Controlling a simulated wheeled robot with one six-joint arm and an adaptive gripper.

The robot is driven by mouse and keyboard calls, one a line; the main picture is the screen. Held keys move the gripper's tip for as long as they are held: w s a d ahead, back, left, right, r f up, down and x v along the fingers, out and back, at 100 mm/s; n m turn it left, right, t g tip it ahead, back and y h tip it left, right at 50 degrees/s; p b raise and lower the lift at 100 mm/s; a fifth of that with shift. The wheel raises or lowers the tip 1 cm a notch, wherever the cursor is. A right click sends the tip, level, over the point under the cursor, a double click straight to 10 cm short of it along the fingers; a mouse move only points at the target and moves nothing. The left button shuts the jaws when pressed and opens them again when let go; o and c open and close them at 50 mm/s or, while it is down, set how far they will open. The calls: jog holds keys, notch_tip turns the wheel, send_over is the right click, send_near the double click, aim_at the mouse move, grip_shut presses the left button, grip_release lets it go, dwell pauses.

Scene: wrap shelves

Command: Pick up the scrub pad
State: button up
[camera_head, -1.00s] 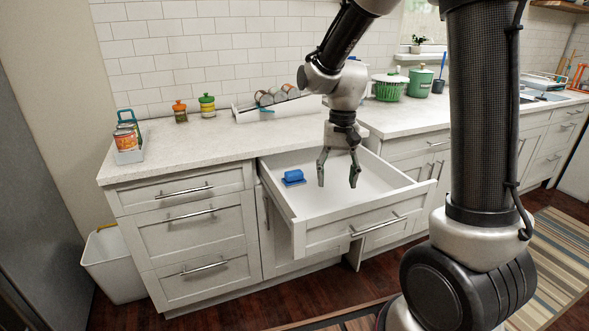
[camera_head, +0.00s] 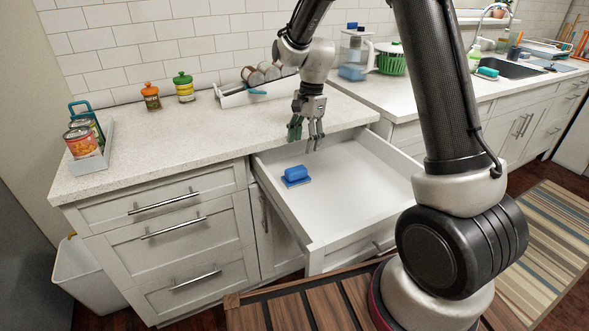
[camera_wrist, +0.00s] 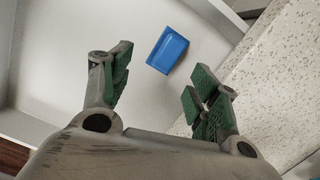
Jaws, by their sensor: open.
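The scrub pad appears to be the blue block with a raised top (camera_head: 296,175), lying on the floor of the open white drawer (camera_head: 330,215), near its left wall. In the wrist view the blue pad (camera_wrist: 167,50) shows beyond the fingertips, between them, apart from both. My gripper (camera_head: 305,138) is open and empty, above the back of the drawer by the counter edge. It is higher than the pad and slightly to its right. The wrist view shows the spread fingers with green inner pads (camera_wrist: 160,78).
The speckled counter (camera_head: 200,125) overhangs the drawer's back. The drawer's middle and right are empty. A sponge-like item (camera_head: 487,72) lies by the sink.

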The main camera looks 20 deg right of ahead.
aim_at(296, 169)
jog(key=shift+w+a+r+m, duration=0.1)
jog(key=shift+w+m, duration=0.7)
jog(key=shift+m, duration=0.7)
jog(key=f, duration=0.4)
jog(key=a+f, duration=0.1)
jog(key=f, duration=0.7)
jog(key=shift+s+a, duration=0.25)
jog(key=shift+a, duration=0.15)
jog(key=shift+r, duration=0.1)
jog(key=shift+c, duration=0.4)
jog(key=c, duration=1)
